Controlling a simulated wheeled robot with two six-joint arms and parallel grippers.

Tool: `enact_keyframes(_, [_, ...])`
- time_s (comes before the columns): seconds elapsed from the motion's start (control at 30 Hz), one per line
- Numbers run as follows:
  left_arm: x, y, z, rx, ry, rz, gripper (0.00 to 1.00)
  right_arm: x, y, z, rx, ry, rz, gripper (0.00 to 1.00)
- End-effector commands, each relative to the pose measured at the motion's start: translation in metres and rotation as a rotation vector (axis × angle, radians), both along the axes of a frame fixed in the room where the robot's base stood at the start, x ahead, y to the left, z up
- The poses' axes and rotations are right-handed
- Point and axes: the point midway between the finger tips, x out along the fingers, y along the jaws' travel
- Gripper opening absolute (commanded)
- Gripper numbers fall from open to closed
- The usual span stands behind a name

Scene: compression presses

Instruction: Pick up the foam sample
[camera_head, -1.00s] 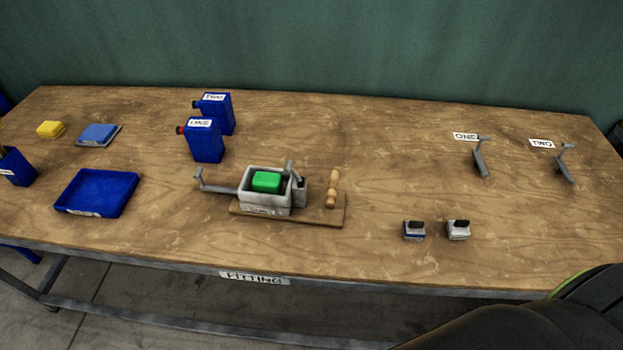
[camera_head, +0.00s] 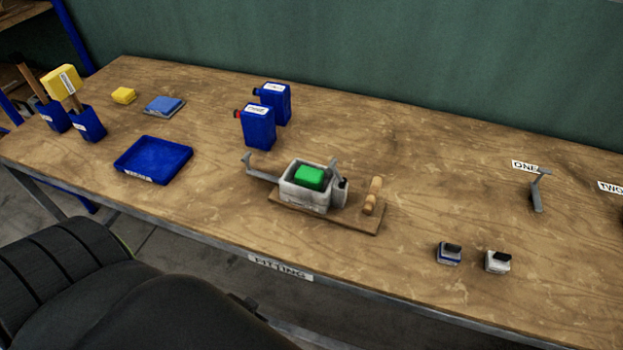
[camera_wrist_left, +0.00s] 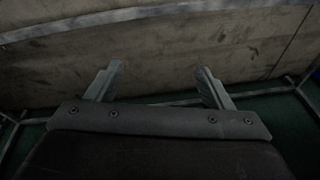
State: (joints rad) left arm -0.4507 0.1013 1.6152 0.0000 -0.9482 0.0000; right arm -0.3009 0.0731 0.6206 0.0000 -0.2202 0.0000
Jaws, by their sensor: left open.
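A green block (camera_head: 310,177), which looks like the foam sample, sits inside the open grey box of the press (camera_head: 304,197) on a wooden base board. The press has metal levers at its left and right and a wooden handle (camera_head: 374,196) beside it on the board. My left gripper (camera_wrist_left: 159,75) shows in the left wrist view with its two fingers apart and nothing between them. It faces a worn, dark surface, with no green block in that view. In the head view my dark arm covers the lower left, and its fingers are not seen. My right gripper is not seen.
A blue tray (camera_head: 158,168), a blue pad (camera_head: 165,105) and a yellow block (camera_head: 124,95) lie left on the table. Two blue cans (camera_head: 258,127) stand behind the press. Two small stamp-like blocks (camera_head: 449,253) and a grey lever (camera_head: 538,191) are right.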

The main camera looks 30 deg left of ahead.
Motion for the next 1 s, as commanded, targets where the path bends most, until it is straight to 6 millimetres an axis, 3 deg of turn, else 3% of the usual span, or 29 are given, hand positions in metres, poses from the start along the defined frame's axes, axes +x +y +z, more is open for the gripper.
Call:
enact_keyframes(0.03, [0.007, 0.0, 0.022, 0.004, -0.017, -0.001, 0.75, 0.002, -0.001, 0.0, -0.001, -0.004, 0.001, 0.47])
enact_keyframes(0.27, [0.022, -0.005, 0.119, 0.018, -0.075, -0.001, 0.75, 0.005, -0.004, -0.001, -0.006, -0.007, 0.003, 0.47])
enact_keyframes(0.43, [0.041, -0.01, 0.195, 0.032, -0.222, 0.007, 0.75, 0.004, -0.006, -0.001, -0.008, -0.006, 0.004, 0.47])
enact_keyframes(0.6, [0.098, -0.016, 0.284, 0.034, -0.611, 0.039, 0.75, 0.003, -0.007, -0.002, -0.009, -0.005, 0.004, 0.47])
enact_keyframes(0.8, [0.134, -0.02, 0.334, 0.017, -0.881, 0.051, 0.75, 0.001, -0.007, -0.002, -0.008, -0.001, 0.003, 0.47])
enact_keyframes(1.0, [0.151, -0.02, 0.347, 0.01, -0.959, 0.05, 0.75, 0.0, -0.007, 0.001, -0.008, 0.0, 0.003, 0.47])
